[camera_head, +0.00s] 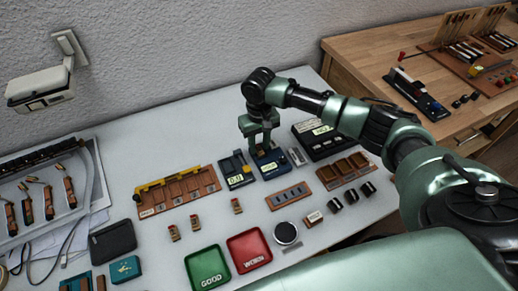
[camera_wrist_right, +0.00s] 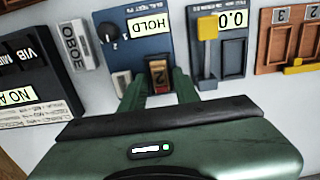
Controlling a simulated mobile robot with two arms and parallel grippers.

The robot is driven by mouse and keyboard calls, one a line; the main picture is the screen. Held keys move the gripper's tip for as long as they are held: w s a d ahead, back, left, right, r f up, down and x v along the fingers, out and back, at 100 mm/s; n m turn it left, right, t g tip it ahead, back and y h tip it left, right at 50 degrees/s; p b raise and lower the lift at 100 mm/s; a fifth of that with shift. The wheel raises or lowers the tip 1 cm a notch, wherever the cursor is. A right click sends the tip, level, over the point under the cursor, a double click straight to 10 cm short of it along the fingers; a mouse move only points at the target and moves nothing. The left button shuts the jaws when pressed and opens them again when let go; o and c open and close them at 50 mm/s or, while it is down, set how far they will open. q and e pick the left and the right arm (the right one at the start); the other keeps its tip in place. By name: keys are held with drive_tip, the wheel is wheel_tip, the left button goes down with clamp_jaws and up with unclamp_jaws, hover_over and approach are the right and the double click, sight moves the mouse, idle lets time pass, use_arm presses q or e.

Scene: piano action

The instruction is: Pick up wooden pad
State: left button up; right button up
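A small wooden pad marked 2 (camera_wrist_right: 158,74) sits in the slot of a blue tester with a HOLD display (camera_wrist_right: 148,24). That blue tester also shows in the head view (camera_head: 271,164). My right gripper (camera_head: 262,142) points down over the tester. In the right wrist view its fingers (camera_wrist_right: 160,88) are on both sides of the pad, very close to it. I cannot tell whether they press on it. In the head view the gripper hides the pad. Small wooden pieces (camera_head: 174,232) stand on the table. My left gripper is not in view.
A device with a yellow lever (camera_head: 236,172) stands just left of the tester, and a black box (camera_head: 318,138) stands right. Wooden racks (camera_head: 180,190) flank them. A green GOOD tray (camera_head: 208,267) and red WORN tray (camera_head: 249,249) lie in front.

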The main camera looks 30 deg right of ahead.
drive_tip(key=shift+f, duration=0.1)
clamp_jaws()
